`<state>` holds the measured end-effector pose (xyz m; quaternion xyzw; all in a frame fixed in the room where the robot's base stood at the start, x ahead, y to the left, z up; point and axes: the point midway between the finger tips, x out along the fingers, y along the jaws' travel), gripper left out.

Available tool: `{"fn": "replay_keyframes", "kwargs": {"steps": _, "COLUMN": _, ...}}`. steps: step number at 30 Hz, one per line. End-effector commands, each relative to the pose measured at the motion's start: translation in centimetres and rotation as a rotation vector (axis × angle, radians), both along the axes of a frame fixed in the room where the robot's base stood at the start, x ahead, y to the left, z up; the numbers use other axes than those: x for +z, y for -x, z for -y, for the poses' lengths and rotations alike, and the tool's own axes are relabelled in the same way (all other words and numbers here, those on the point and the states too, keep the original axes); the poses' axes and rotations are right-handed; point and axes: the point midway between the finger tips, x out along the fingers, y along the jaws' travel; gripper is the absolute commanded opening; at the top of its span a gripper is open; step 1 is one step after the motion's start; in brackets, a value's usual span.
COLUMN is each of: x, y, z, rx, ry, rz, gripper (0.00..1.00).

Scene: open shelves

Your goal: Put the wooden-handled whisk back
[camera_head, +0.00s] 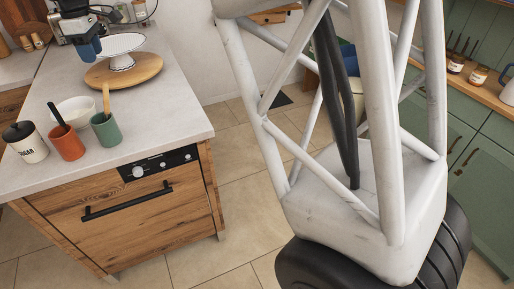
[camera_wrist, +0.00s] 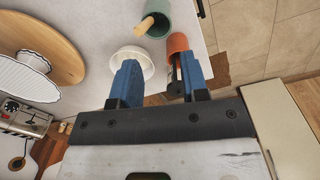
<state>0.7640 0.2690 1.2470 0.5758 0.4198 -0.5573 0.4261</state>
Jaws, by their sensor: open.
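A wooden handle (camera_head: 106,98) stands up out of the green cup (camera_head: 105,133) on the counter; its lower end is hidden inside, so I cannot tell whether it is the whisk. The handle (camera_wrist: 144,26) and green cup (camera_wrist: 158,15) also show in the wrist view, beyond my fingertips. My gripper (camera_wrist: 160,60) is open, with nothing held between its blue fingers. In the head view my gripper (camera_head: 88,48) is above the counter's far part, left of the cake stand.
An orange cup (camera_head: 68,146) with a black-handled utensil, a white bowl (camera_head: 76,108) and a sugar jar (camera_head: 27,149) stand by the green cup. A white cake stand (camera_head: 121,43) is on a round wooden board (camera_head: 124,72). The counter's front right is clear.

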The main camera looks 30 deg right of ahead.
Motion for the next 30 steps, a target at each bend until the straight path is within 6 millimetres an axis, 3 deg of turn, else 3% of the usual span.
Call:
{"fn": "replay_keyframes", "kwargs": {"steps": 6, "x": 1.3, "y": 5.2, "z": 5.6, "rx": -0.169, "ry": -0.013, "rz": 0.028, "gripper": 0.41}}
{"fn": "replay_keyframes", "kwargs": {"steps": 14, "x": 1.5, "y": 11.8, "z": 11.4, "rx": -0.371, "ry": -0.032, "rz": 0.058, "gripper": 0.41}}
{"fn": "replay_keyframes", "kwargs": {"steps": 30, "x": -1.6, "y": 26.5, "z": 20.7, "rx": -0.788, "ry": -0.076, "rz": 0.112, "gripper": 0.41}}
